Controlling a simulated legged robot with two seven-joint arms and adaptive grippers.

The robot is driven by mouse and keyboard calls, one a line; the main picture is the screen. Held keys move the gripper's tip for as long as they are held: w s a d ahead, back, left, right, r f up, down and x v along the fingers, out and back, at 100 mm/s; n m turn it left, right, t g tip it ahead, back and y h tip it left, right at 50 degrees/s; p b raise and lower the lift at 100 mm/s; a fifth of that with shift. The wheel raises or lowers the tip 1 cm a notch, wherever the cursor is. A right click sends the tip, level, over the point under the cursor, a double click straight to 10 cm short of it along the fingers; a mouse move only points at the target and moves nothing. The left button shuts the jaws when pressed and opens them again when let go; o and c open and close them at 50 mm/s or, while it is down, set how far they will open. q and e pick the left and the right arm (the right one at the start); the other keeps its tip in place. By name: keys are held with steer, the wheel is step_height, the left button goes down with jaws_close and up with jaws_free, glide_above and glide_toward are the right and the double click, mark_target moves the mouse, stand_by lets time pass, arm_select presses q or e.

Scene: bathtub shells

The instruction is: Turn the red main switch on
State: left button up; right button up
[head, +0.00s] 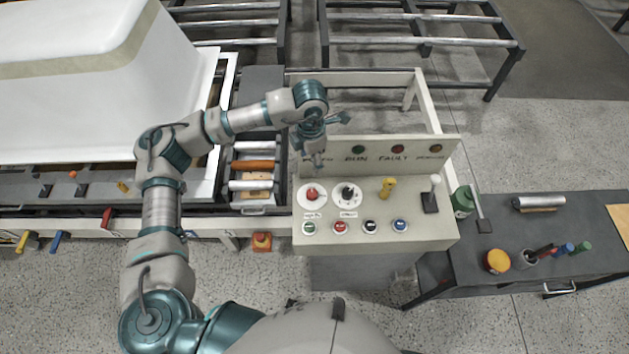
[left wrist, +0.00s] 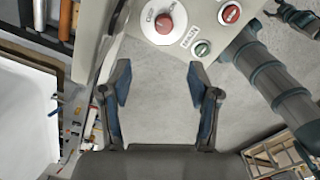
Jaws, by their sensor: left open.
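The red main switch (head: 312,194) is a red knob on a round white plate at the left of the sloped control panel. It also shows at the top of the left wrist view (left wrist: 165,23). My left gripper (head: 318,152) is above and behind the switch, near the panel's back board. In the left wrist view its two fingers (left wrist: 160,80) are spread apart with nothing between them, and the knob lies beyond the fingertips. Part of my right arm shows at the right of that view, with dark gripper parts (left wrist: 297,18) at the top corner.
A black knob (head: 348,193), a yellow switch (head: 388,186) and a lever (head: 431,196) share the panel. Several push buttons sit in front. The upright board (head: 400,152) with lamps rises behind. A dark bench (head: 530,235) stands at right; a white tub shell (head: 90,100) lies at left.

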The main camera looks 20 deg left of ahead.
mark_target(312, 192)
arm_select(q)
steer(key=f, duration=0.5)
steer(key=f+p, duration=0.1)
steer(key=f, duration=0.4)
steer(key=f+p, duration=0.1)
steer(key=f, duration=0.4)
steer(key=shift+s+d+f, duration=0.15)
steer(key=shift+s+d, duration=0.05)
steer(key=shift+s, duration=0.2)
steer(key=shift+w+a+f, duration=0.1)
steer(key=shift+w+f, duration=0.05)
steer(key=shift+f, duration=0.45)
steer(key=c, duration=1.1)
